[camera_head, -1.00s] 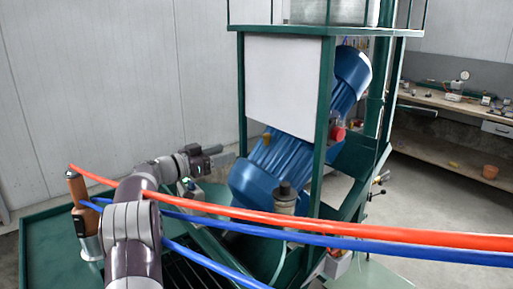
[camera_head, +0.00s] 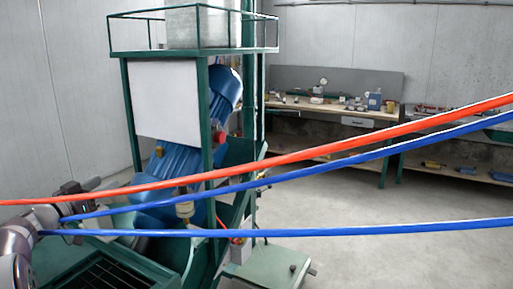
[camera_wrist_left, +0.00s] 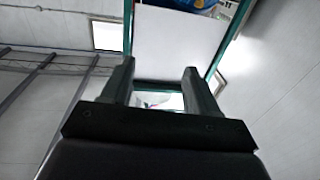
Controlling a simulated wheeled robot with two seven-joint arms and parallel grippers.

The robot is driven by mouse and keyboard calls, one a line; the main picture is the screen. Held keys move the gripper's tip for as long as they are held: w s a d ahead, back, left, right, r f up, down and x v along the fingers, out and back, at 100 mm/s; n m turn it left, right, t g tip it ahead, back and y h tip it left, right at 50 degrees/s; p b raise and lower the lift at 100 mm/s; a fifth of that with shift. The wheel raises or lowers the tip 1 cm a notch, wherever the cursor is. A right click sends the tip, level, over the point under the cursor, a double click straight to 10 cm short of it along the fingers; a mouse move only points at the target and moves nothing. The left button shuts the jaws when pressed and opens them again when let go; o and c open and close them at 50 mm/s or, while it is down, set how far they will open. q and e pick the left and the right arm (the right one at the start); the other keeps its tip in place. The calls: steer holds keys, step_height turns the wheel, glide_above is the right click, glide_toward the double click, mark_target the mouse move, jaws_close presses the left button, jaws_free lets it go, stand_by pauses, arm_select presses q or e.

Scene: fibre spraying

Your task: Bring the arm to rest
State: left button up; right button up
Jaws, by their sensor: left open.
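My left arm comes in at the lower left of the head view. Its gripper (camera_head: 88,184) is in front of the blue motors at the left of the green machine, partly crossed by the hoses. In the left wrist view the two dark fingers (camera_wrist_left: 160,82) stand apart with nothing between them, and the white panel shows beyond. My right gripper is not in view.
The green-framed machine (camera_head: 208,150) with a white panel (camera_head: 165,98) and blue motors (camera_head: 170,165) stands at left. A red hose (camera_head: 300,156) and blue hoses (camera_head: 330,170) cross the view. A workbench (camera_head: 335,107) stands at the back. The floor at right is clear.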

arm_select(q)
steer(key=s+d+f+n+g+y, duration=0.35)
steer(key=s+d+f, duration=0.2)
steer(key=f, duration=0.25)
steer(key=s+d+f+n+g+y, duration=0.2)
steer(key=s+d+f+g+y, duration=0.25)
steer(key=d+f, duration=0.3)
steer(key=s+d+f+g, duration=0.2)
steer(key=s+d+f, duration=0.1)
steer(key=s, duration=0.5)
steer(key=s+d+f+m+g+h, duration=0.1)
steer(key=s+d+f+g, duration=0.2)
steer(key=s, duration=0.5)
steer(key=s+d+f+g, duration=0.3)
steer(key=s+f, duration=0.1)
steer(key=s, duration=0.4)
steer(key=shift+s+d+f, duration=0.25)
steer(key=shift+f, duration=0.1)
steer(key=shift+m, duration=0.25)
